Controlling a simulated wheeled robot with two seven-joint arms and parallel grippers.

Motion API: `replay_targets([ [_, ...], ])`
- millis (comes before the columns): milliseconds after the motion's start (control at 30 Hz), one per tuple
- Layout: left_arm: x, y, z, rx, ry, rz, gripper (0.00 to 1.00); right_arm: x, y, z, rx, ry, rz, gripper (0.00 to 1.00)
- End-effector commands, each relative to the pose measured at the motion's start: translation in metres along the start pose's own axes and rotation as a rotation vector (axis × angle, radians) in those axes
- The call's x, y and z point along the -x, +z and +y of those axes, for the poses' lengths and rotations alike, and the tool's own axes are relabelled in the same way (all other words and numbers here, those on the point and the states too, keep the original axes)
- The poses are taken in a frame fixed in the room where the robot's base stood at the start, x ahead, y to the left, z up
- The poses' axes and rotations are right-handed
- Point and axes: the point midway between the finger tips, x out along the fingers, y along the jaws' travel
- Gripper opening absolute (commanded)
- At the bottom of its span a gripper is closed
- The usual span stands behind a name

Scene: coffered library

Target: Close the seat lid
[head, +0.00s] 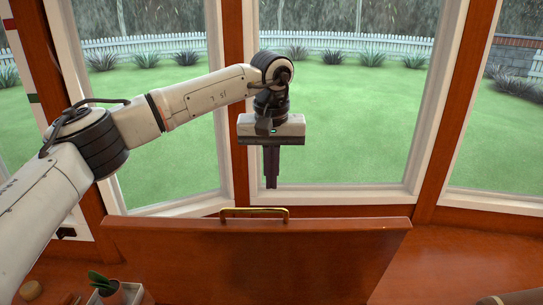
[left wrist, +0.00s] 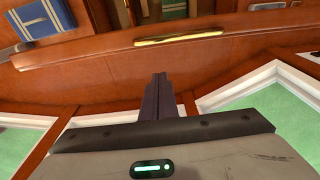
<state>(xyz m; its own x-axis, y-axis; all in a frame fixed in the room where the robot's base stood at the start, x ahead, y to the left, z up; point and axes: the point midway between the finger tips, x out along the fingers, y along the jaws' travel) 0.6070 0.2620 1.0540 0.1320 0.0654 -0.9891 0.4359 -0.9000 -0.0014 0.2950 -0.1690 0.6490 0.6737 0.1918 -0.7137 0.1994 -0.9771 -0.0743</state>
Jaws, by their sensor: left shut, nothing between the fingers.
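The seat lid (head: 255,260) is a reddish-brown wooden panel that stands raised in the lower middle of the head view, its broad face towards me. A brass handle (head: 254,210) sits on its top edge. In the left wrist view the handle (left wrist: 180,39) shows on the lid's edge (left wrist: 110,60), beyond the fingertips. My left gripper (head: 271,187) points down on the window side of the lid, slightly above its top edge. Its dark fingers (left wrist: 159,76) are together with nothing between them. The lid's lower part and the seat opening are out of sight. My right gripper is not in view.
Tall windows (head: 330,130) with white frames and wooden posts stand behind the lid. Bare wood (head: 450,265) lies to the right. A blue book (left wrist: 40,20) shows in the left wrist view.

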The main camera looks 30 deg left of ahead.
Motion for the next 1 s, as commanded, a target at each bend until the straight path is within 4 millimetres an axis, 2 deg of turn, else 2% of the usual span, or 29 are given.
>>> replay_targets([
  [33,-0.006,0.004,0.000,-0.003,0.001,0.000,0.00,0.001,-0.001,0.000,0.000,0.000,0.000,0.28],
  [333,-0.012,0.034,0.000,-0.002,0.001,0.000,0.00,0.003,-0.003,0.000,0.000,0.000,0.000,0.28],
  [833,-0.013,0.040,0.002,-0.002,0.002,0.001,0.00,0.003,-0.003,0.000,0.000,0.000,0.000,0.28],
  [1000,-0.018,0.045,0.017,-0.023,0.004,0.025,0.00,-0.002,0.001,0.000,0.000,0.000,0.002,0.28],
])
